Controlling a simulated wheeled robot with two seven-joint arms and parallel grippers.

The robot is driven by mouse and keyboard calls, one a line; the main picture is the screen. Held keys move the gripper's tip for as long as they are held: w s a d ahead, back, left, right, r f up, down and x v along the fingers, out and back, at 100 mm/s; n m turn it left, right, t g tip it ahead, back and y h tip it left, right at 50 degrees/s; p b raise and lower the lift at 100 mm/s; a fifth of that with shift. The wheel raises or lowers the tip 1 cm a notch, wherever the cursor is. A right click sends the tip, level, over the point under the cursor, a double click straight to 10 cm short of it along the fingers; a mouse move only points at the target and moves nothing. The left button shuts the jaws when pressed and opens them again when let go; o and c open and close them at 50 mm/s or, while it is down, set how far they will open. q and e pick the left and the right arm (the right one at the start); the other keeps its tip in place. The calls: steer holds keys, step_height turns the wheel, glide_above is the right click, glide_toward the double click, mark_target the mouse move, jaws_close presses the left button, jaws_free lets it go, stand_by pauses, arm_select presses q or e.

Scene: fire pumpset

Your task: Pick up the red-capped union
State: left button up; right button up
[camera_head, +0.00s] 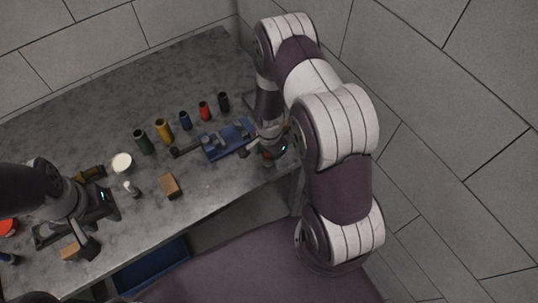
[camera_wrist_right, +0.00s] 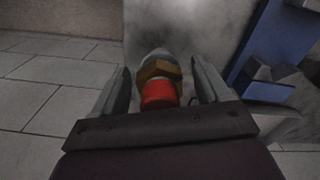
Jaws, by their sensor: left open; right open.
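The red-capped union shows in the right wrist view (camera_wrist_right: 160,85), with a red cap at the near end, a brass hex collar and a pale grey far end. My right gripper (camera_wrist_right: 160,70) is open, with one finger on each side of the union. Small gaps show between the fingers and the union. In the head view my right gripper (camera_head: 271,138) is at the right end of the table and mostly hides the union. My left gripper (camera_head: 68,236) is open at the left of the table, apart from the union.
A blue vise-like fixture (camera_head: 228,139) stands just left of my right gripper. A row of coloured cylinders, including a green one (camera_head: 143,141) and a red one (camera_head: 205,111), stands behind it. A tan block (camera_head: 169,186) and white round lid (camera_head: 122,163) lie mid-table. A blue bin (camera_head: 152,268) sits below the front edge.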

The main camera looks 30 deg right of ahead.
steer(key=shift+w, duration=0.1)
steer(key=shift+a, duration=0.1)
steer(key=c, duration=1.4)
jaws_close()
steer(key=shift+r, duration=0.2)
